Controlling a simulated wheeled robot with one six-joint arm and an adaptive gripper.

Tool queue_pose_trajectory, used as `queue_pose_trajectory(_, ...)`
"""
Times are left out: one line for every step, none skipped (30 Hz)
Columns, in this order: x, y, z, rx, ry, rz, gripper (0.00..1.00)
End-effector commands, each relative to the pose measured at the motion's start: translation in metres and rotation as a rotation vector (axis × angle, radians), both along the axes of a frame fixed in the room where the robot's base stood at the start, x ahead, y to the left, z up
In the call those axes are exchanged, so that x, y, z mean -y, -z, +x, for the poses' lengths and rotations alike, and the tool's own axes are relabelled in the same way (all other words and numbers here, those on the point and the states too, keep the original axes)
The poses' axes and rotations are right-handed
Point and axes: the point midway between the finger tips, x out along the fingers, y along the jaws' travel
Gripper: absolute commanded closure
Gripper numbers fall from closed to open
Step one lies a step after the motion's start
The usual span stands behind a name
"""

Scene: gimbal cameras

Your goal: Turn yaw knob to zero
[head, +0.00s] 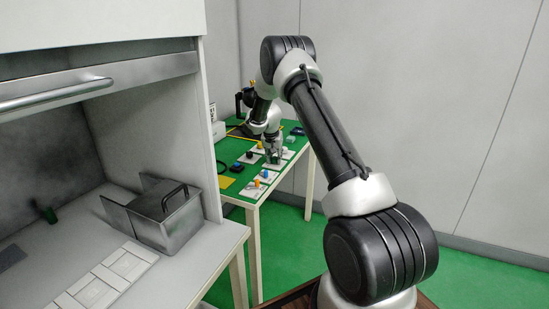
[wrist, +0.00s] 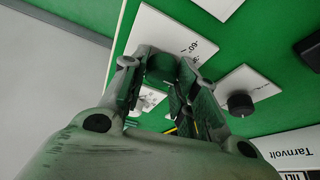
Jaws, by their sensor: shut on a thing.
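My gripper (head: 273,157) is above the green-topped table at the back, among several small white panels with knobs. In the wrist view my gripper (wrist: 158,78) has its fingers closed around a dark green knob (wrist: 160,67). The knob stands at a white plate (wrist: 158,32) printed with angle marks, of which "-60" is readable. The fingers hide much of the knob and part of the dial. The knob's pointer and the zero mark cannot be made out, nor can any label naming it yaw.
A black knob (wrist: 240,103) on another white plate is just right of my fingers. A plate reading "Tarnvolt" (wrist: 292,150) lies at the lower right. In the head view, an orange knob (head: 257,183) stands nearer, and a metal box (head: 168,215) sits in the hood at left.

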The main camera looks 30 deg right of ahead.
Motion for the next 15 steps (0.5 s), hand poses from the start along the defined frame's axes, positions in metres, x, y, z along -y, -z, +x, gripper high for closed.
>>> queue_pose_trajectory(-0.0001, -0.0002, 0.0, 0.0, 0.0, 0.0, 0.94)
queue_pose_trajectory(-0.0002, -0.0001, -0.0001, 0.0, 0.0, 0.0, 0.94)
queue_pose_trajectory(-0.0002, -0.0001, -0.0001, 0.0, 0.0, 0.0, 0.94)
queue_pose_trajectory(-0.0002, -0.0001, -0.0001, 0.0, 0.0, 0.0, 0.69)
queue_pose_trajectory(-0.0002, -0.0001, 0.0, 0.0, 0.0, 0.0, 0.63)
queue_pose_trajectory(-0.0002, -0.0001, 0.0, 0.0, 0.0, 0.0, 0.56)
queue_pose_trajectory(-0.0002, -0.0001, 0.0, 0.0, 0.0, 0.0, 0.5)
queue_pose_trajectory(-0.0002, -0.0001, 0.0, 0.0, 0.0, 0.0, 0.49)
queue_pose_trajectory(-0.0002, -0.0001, 0.0, 0.0, 0.0, 0.0, 0.49)
queue_pose_trajectory(-0.0002, -0.0001, 0.0, 0.0, -0.001, 0.0, 0.49)
queue_pose_trajectory(-0.0002, -0.0001, 0.0, 0.0, -0.001, 0.0, 0.49)
queue_pose_trajectory(-0.0001, 0.0, 0.0, 0.0, -0.001, 0.0, 0.49)
queue_pose_trajectory(-0.0001, 0.0, 0.0, 0.0, -0.001, 0.0, 0.49)
queue_pose_trajectory(-0.0001, 0.0, 0.0, 0.0, -0.001, 0.0, 0.49)
queue_pose_trajectory(-0.0001, 0.0, 0.0, 0.0, -0.001, 0.0, 0.49)
